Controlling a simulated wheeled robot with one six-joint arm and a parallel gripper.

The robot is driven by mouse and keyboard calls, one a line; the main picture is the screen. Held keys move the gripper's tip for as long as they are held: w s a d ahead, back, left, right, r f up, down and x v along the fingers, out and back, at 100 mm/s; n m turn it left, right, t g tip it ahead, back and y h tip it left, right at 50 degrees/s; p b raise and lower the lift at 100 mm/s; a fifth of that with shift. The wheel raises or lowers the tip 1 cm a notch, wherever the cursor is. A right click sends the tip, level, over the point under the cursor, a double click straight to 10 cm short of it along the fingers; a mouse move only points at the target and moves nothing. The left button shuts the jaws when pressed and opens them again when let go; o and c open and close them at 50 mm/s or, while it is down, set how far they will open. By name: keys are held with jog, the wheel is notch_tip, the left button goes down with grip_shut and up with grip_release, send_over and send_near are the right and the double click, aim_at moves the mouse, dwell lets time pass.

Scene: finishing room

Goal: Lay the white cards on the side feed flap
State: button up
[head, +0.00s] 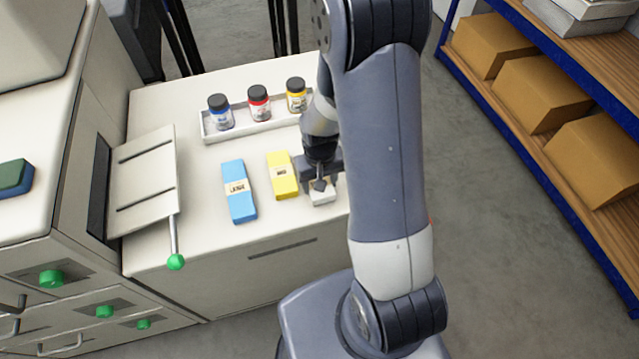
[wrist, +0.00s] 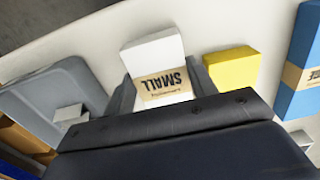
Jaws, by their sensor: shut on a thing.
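The white cards (head: 322,196) are a small stack with a tan band, near the right end of the white counter. In the wrist view the white cards (wrist: 155,52) show a band reading "SMALL". My gripper (head: 318,182) is shut on them, with one finger on each side. I cannot tell whether the stack touches the counter. The side feed flap (head: 146,180) is a pale panel with two dark slots, tilted out from the machine at the left. A lever with a green knob (head: 176,261) stands at its front corner.
A yellow pack (head: 283,175) and a blue pack (head: 238,190) lie between my gripper and the flap. Behind them a white tray (head: 212,136) holds blue, red and yellow bottles. A shelf with brown boxes (head: 541,92) stands at the right.

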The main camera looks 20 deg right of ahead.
notch_tip(320, 180, up, 8)
jog(key=w+f, duration=0.6)
jog(key=shift+w+d+f, duration=0.25)
jog(key=shift+r, duration=0.1)
